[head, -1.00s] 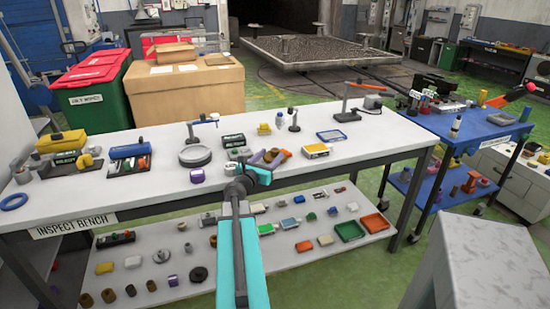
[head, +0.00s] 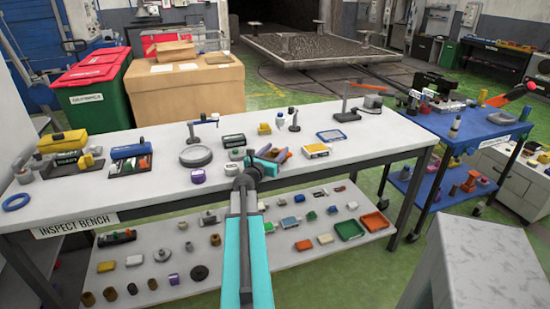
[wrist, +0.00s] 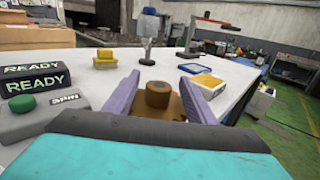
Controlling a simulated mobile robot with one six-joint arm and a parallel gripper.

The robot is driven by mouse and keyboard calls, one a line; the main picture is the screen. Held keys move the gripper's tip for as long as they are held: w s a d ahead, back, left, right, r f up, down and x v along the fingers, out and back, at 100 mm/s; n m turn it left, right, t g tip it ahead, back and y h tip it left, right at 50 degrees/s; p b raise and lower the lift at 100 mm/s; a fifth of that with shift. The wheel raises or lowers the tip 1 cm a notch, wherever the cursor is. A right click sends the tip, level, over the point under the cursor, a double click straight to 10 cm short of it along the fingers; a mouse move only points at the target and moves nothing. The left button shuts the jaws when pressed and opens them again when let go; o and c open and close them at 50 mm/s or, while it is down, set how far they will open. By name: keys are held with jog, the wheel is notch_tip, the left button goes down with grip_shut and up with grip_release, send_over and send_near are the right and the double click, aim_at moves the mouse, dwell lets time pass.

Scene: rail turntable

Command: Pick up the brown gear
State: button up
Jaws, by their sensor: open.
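The brown gear (wrist: 160,103) is in the wrist view, a brown toothed piece with a round hub on top. It lies on the white inspect bench (wrist: 125,72). My gripper (wrist: 161,90) is open, with one purple finger on each side of the gear. I cannot tell whether the fingers touch it. In the head view my gripper (head: 269,158) is over the front middle of the bench, and the gear (head: 270,157) shows only partly between the fingers.
Close by stand a yellow block (head: 264,129), a yellow-and-white box (head: 316,151), a purple piece (head: 198,176) and the dark READY sign box (wrist: 33,81). A lower shelf (head: 330,240) holds several small parts. A blue table (head: 460,125) stands to the right.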

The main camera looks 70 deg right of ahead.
jog(key=shift+c, duration=0.2)
grip_shut()
jog(key=shift+r, duration=0.2)
